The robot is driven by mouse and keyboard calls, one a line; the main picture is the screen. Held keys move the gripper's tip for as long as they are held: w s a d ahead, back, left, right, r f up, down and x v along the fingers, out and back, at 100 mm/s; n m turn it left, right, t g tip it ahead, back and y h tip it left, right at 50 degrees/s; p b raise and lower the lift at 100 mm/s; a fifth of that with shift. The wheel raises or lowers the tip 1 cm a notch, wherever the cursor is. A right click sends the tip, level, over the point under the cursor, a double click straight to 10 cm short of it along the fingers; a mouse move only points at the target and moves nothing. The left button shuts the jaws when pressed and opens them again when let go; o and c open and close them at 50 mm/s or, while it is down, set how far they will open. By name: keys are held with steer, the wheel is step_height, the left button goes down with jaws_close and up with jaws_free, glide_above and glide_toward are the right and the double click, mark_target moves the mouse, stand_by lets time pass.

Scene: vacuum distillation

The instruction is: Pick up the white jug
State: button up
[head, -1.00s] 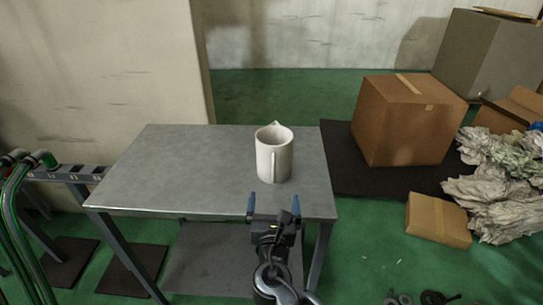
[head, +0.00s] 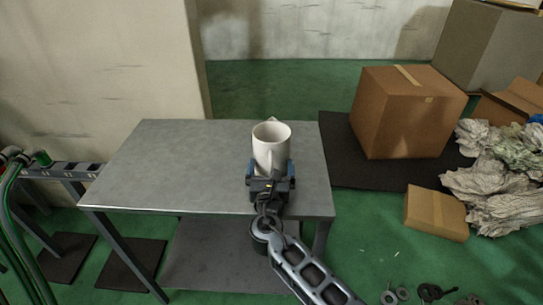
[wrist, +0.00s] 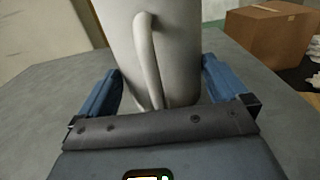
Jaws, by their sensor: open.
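The white jug (head: 272,140) stands upright on the grey metal table (head: 180,160), near its right side. Its handle faces my gripper, and its spout points to the far side. My gripper (head: 270,170) is at the jug's near side, low down, with its blue fingers apart. In the wrist view, the jug (wrist: 180,50) fills the space between the two blue fingers (wrist: 160,85), with its handle in the middle. The fingers reach along both sides of the jug's lower part. I cannot tell whether either finger touches it.
The rest of the tabletop is bare. A large cardboard box (head: 410,112) sits on a dark mat right of the table, with a smaller box (head: 436,212) and crumpled paper (head: 490,190) nearby. Green hoses (head: 25,230) are at the left.

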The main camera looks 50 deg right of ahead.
steer(key=shift+d, duration=0.1)
steer(key=c, duration=0.8)
steer(key=shift+r, duration=0.1)
